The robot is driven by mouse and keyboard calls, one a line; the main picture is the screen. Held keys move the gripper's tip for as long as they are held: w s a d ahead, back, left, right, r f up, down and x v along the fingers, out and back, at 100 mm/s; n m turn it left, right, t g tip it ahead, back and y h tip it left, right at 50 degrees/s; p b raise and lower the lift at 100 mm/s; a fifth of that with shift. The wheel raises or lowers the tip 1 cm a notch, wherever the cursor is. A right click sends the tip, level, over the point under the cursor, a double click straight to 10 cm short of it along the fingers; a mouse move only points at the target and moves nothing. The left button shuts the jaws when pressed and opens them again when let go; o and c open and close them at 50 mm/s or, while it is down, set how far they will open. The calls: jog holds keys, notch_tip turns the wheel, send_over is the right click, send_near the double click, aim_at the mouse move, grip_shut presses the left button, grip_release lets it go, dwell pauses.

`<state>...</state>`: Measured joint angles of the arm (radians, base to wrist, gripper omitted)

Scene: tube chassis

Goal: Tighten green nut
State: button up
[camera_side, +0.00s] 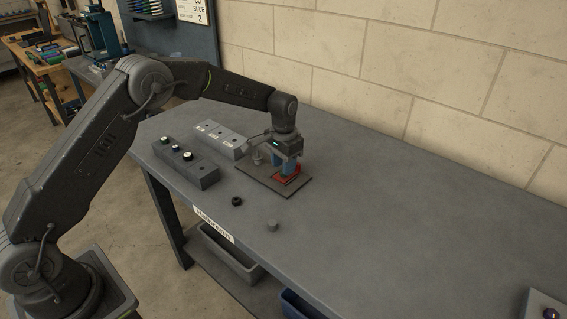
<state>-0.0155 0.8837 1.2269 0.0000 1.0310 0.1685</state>
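My gripper (287,166) points down at the work on the table, with its blue fingers low over a red part (291,180). The red part lies on a dark square plate (262,182). I cannot make out a green nut; it may be hidden by the fingers or too small to see. The fingers overlap in this view, so I cannot tell whether they are open or shut on something. A small grey upright piece (257,158) stands on the plate just left of my gripper.
A dark grey block with several knobs (200,172) and a lighter grey block (222,139) stand left of the plate. A black ring (236,201) and a small grey piece (272,225) lie in front. The table's (400,215) right side is clear up to a corner box (541,306).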

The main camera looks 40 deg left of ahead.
jog(key=n, duration=1.3)
jog(key=shift+n, duration=0.4)
jog(key=shift+f, duration=0.15)
jog(key=shift+f, duration=0.8)
jog(key=shift+c, duration=0.5)
grip_shut()
